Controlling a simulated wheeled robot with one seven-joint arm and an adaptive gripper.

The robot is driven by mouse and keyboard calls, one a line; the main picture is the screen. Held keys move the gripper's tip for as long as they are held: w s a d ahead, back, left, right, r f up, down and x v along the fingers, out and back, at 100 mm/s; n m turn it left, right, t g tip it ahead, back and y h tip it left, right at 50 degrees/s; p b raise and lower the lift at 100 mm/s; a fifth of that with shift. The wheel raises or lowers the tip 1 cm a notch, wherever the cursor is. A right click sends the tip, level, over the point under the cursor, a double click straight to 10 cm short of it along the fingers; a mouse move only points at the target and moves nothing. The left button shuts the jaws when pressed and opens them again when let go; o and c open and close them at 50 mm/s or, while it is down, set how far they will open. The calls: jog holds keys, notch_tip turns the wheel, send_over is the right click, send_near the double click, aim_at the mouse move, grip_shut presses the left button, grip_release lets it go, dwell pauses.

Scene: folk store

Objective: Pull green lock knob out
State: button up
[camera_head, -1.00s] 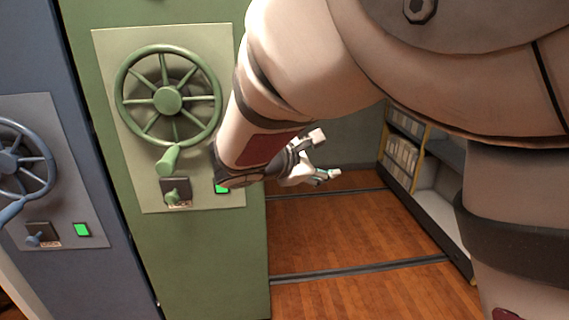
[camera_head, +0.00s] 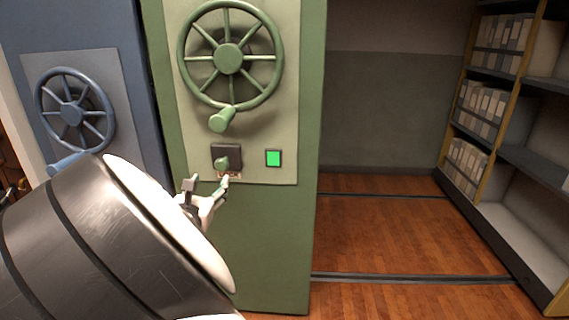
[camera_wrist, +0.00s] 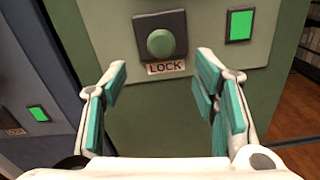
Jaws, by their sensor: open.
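The green lock knob (camera_head: 222,163) sits on a dark square plate on the pale green panel, below the green handwheel (camera_head: 229,58). In the wrist view the knob (camera_wrist: 161,42) shows as a round green end above a label reading LOCK (camera_wrist: 166,67). My gripper (camera_head: 207,183) is just below and in front of the knob in the head view. In the wrist view my gripper (camera_wrist: 162,88) is open and empty, its two teal-padded fingers spread wide. The knob lies between and beyond the fingertips, apart from them.
A lit green square (camera_head: 273,158) is right of the knob. A blue cabinet with its own handwheel (camera_head: 72,111) stands at left. The handwheel's crank handle (camera_head: 222,119) hangs above the knob. Open wooden floor (camera_head: 400,235) and a shelf (camera_head: 490,150) lie at right.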

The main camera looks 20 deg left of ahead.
aim_at(221, 166)
jog(key=b+x, duration=0.2)
jog(key=x, duration=0.9)
jog(key=shift+d, duration=0.15)
